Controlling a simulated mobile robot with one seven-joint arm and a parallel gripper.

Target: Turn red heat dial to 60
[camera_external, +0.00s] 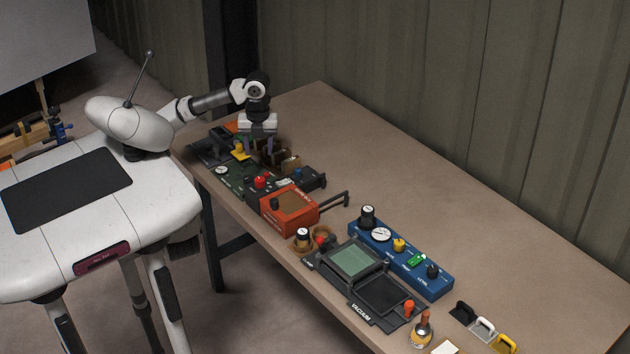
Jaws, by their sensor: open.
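My gripper (260,148) points down over the far left end of the workbench, above the brown blocks there. Its two fingers are apart, and I see nothing held between them. The gripper is apart from this dial. An orange-red box (300,215) with a dark knob (274,203) stands just nearer. The markings are too small to read, so I cannot tell the dial's setting or which control is the heat dial.
A blue control box (425,273), a black vacuum frame (352,285) and small tools crowd the near end. The back of the workbench (450,200) is clear, before a ribbed wall.

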